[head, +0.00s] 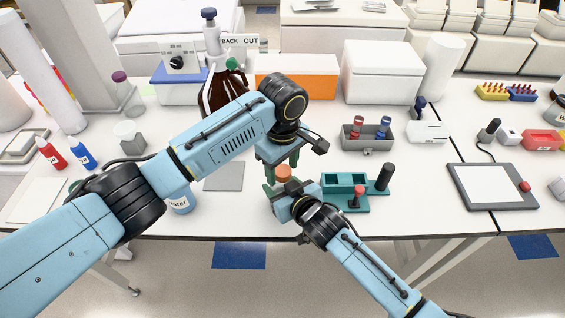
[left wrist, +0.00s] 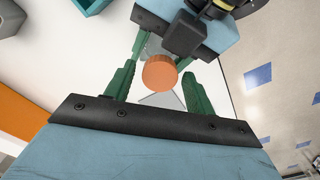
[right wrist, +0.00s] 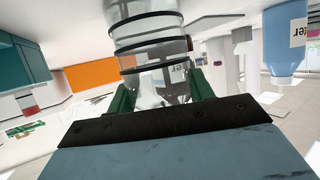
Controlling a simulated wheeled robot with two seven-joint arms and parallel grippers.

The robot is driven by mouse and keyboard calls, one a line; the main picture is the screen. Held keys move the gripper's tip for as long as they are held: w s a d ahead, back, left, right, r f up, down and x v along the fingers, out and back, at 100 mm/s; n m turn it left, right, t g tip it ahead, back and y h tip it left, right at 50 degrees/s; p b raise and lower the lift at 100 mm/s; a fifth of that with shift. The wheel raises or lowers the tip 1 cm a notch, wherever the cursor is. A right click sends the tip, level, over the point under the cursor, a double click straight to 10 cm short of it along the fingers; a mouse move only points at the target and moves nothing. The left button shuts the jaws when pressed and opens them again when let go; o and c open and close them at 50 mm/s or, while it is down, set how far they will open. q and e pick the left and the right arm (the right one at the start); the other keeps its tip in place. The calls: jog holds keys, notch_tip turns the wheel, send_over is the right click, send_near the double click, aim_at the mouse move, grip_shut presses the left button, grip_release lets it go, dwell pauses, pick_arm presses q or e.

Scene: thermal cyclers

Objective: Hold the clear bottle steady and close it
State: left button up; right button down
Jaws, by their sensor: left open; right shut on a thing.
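The clear bottle (right wrist: 148,45) has dark rings and stands between the fingers of my right gripper (right wrist: 158,88), which is shut on it. That picture is upside down. In the head view, my right gripper (head: 285,192) is low at the table's front edge, and the bottle is mostly hidden. An orange cap (head: 284,171) shows above it, at the bottle's top. My left gripper (head: 281,168) points down from above, open, with its fingers on either side of the cap. In the left wrist view, the cap (left wrist: 159,72) lies between the spread green fingers. I cannot tell how tightly it sits.
A water bottle (head: 181,203) stands to the left, near the front edge. A teal tray (head: 345,183) with a red-topped part and a black post is close on the right. A brown bottle (head: 222,92) stands behind my left arm. A grey pad (head: 224,176) lies flat.

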pick_arm(q)
jog(key=shift+c, duration=0.3)
jog(key=c, duration=0.9)
jog(key=m, duration=0.5)
jog(key=shift+c, duration=0.2)
jog(key=m, duration=0.5)
jog(key=o, duration=1.1)
